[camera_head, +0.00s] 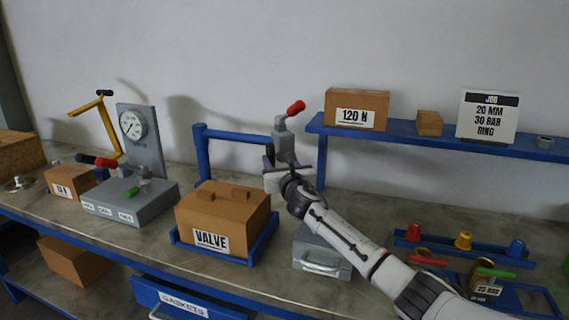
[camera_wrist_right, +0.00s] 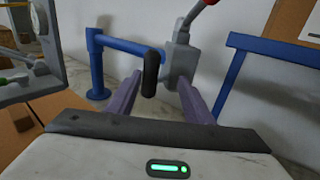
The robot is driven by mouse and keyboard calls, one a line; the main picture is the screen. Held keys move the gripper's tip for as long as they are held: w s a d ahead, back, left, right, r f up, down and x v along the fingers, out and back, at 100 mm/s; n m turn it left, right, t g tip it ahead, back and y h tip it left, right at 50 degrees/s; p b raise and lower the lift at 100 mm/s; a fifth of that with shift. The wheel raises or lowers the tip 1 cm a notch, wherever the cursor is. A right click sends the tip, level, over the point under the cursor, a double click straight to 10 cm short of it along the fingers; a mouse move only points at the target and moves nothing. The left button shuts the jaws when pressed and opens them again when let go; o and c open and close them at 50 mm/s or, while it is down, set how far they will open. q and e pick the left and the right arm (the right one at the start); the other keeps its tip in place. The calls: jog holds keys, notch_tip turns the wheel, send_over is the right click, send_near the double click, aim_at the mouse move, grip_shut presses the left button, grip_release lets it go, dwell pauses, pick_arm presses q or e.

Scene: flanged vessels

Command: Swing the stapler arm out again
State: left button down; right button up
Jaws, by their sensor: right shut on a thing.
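The stapler arm is a blue bar (camera_head: 238,135) running right from a blue post (camera_head: 200,160) at the back of the bench. A grey stapler head (camera_head: 284,142) with a red-tipped lever (camera_head: 295,108) is at its right end. In the right wrist view the blue bar (camera_wrist_right: 125,44), a black upright grip (camera_wrist_right: 151,73) and the grey head (camera_wrist_right: 180,58) show ahead. My right gripper (camera_head: 273,172) is just below the head. Its fingers (camera_wrist_right: 156,98) are on both sides of the black grip, shut on it. My left gripper is not in view.
A VALVE box (camera_head: 205,212) sits in a blue tray front-left of my right gripper. A grey case (camera_head: 318,258) is under my right forearm. A blue shelf (camera_head: 420,138) with boxes stands right of the head. A gauge stand (camera_head: 138,140) is at left.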

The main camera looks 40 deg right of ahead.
jog(key=s, duration=0.2)
jog(key=shift+s+d+r, duration=0.1)
jog(key=shift+s+d, duration=0.2)
jog(key=shift+s, duration=0.05)
dwell(0.4)
jog(key=shift+s, duration=0.1)
jog(key=v, duration=1)
jog(key=shift+a, duration=0.1)
